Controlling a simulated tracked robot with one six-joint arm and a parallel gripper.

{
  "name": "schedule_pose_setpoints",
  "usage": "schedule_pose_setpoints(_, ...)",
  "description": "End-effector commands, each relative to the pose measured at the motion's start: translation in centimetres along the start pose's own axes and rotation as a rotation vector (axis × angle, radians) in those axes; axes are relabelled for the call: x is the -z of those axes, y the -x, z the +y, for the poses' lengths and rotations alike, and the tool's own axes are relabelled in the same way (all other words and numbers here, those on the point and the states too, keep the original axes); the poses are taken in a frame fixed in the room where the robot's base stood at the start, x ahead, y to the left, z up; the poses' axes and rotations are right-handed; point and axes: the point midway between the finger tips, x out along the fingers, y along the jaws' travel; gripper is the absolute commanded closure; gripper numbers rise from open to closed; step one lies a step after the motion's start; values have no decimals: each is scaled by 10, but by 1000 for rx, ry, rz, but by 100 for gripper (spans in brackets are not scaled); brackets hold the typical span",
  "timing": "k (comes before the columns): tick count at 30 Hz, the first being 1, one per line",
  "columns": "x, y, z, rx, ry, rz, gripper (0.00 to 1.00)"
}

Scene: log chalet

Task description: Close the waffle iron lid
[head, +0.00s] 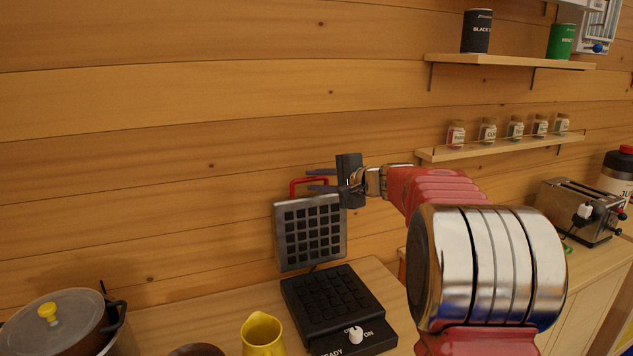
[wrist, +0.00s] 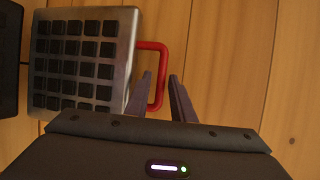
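The waffle iron stands open on the counter. Its lid (head: 311,233) is a silver plate with a dark grid, raised upright at the back, and its black base (head: 333,302) lies flat with a white knob in front. A red handle (head: 308,184) sits on the lid's top edge. My gripper (head: 318,180) is at the handle, level with the lid's top. In the wrist view the lid (wrist: 82,62) is at the left, with the red handle (wrist: 163,75) beside my fingers (wrist: 161,80). The fingers are apart; one overlaps the handle in the picture. I cannot tell whether they touch it.
A yellow jug (head: 262,333) stands left of the base, and a lidded pot (head: 62,325) is at the far left. A toaster (head: 577,211) is at the right.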

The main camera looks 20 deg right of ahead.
Motion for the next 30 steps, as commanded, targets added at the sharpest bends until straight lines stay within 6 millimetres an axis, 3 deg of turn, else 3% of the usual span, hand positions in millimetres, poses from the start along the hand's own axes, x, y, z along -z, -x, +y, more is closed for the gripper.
schedule_pose_setpoints(9, 0, 0, 0, -1, 0, 0, 100)
schedule_pose_setpoints(30, 2, 3, 2, 8, 2, 3, 100)
